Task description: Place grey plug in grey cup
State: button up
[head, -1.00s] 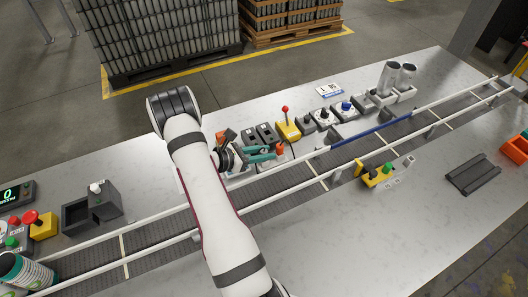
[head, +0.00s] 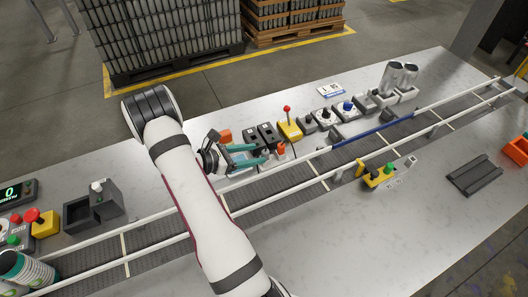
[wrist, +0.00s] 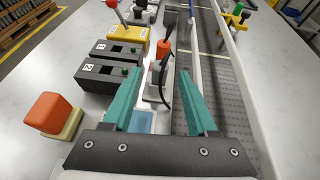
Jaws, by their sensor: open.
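My gripper (head: 262,153) is open, its teal fingers spread over the row of devices beside the conveyor. In the wrist view the open gripper (wrist: 159,82) has nothing held between its fingers. Between and beyond the fingers is a white device with an orange top (wrist: 163,48) and a black cable (wrist: 166,85). I cannot clearly tell a grey plug there; part of the device is hidden by the fingers. Two grey cylinders (head: 389,76) stand in light holders at the right end of the row. I cannot tell which thing is the grey cup.
The railed conveyor (head: 275,185) runs diagonally across the table. Two dark numbered boxes (wrist: 100,82) and an orange block (wrist: 48,112) are left of the gripper. A yellow box with a red-knobbed lever (head: 289,130) stands beyond. The table's near right side has free room.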

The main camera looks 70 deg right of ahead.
jog(key=w+a+r+m+t+y, duration=0.1)
jog(key=w+a+r+m+y, duration=0.1)
jog(key=a+r+m, duration=0.5)
jog(key=w+a+r+t+y, duration=0.15)
jog(key=a+r, duration=0.35)
jog(key=a, duration=0.6)
jog(key=s+a+r+m+t+y, duration=0.1)
jog(key=s+a+m+t+y, duration=0.1)
jog(key=a, duration=0.6)
jog(key=s+a+r+m+t+y, duration=0.2)
jog(key=s+a+m+y, duration=0.1)
jog(key=a, duration=0.5)
jog(key=s+a+r+m+t+y, duration=0.2)
jog(key=s+a+m+y, duration=0.1)
jog(key=a, duration=0.5)
jog(key=shift+a+y, duration=0.2)
jog(key=shift+y, duration=0.15)
